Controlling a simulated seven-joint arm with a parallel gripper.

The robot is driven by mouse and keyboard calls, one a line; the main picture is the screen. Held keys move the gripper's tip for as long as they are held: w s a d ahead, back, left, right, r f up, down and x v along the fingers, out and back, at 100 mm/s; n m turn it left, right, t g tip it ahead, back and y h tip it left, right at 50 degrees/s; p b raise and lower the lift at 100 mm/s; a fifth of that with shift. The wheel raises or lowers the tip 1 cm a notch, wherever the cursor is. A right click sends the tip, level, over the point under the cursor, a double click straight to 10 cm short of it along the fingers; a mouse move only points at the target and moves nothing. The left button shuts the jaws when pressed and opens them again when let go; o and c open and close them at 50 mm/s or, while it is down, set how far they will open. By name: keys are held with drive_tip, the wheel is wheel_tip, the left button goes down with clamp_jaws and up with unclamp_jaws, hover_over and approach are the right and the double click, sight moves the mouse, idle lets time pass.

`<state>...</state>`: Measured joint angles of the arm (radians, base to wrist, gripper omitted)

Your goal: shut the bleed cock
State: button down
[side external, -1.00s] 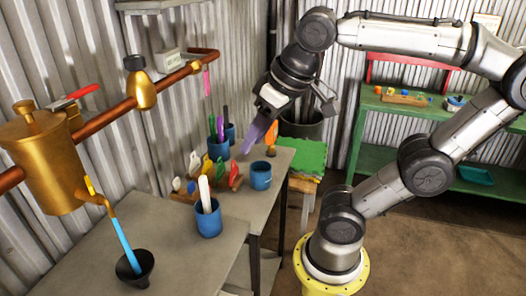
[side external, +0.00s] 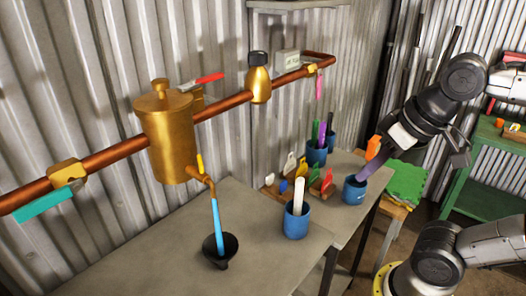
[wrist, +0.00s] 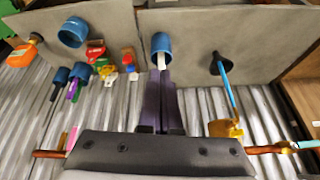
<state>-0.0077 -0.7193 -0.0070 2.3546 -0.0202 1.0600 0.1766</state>
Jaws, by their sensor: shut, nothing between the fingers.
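The brass pot (side external: 168,138) sits on the copper pipe at the wall. A small cock with a yellow lever (side external: 200,164) is on the spout at its lower right; I take this as the bleed cock. The lever stands nearly upright. A straight light-blue stream or rod (side external: 217,228) runs from the spout into a black funnel (side external: 221,252). In the wrist view the brass part (wrist: 225,129) and blue line (wrist: 226,88) are at right. My gripper (side external: 361,178), with purple fingers, is shut and empty, well right of the cock. Its fingertips also show in the wrist view (wrist: 160,74).
Other levers on the pipe are red (side external: 208,79), teal (side external: 43,203) and pink (side external: 319,88). A blue cup with white sticks (side external: 296,222), another blue cup (side external: 354,190) and a rack of coloured tags (side external: 321,185) stand on the benches. The bench front left is clear.

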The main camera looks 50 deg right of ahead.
drive_tip(key=w+a+r+m+y, duration=0.2)
drive_tip(key=w+a+r+y, duration=0.35)
drive_tip(key=a+r, duration=0.2)
drive_tip(key=m+y, duration=0.3)
approach(200, 164)
wheel_tip(200, 164, down, 5)
drive_tip(key=w+a, duration=0.2)
drive_tip(key=a, duration=0.1)
drive_tip(key=shift+w+a, duration=0.15)
drive_tip(key=shift+w, duration=0.05)
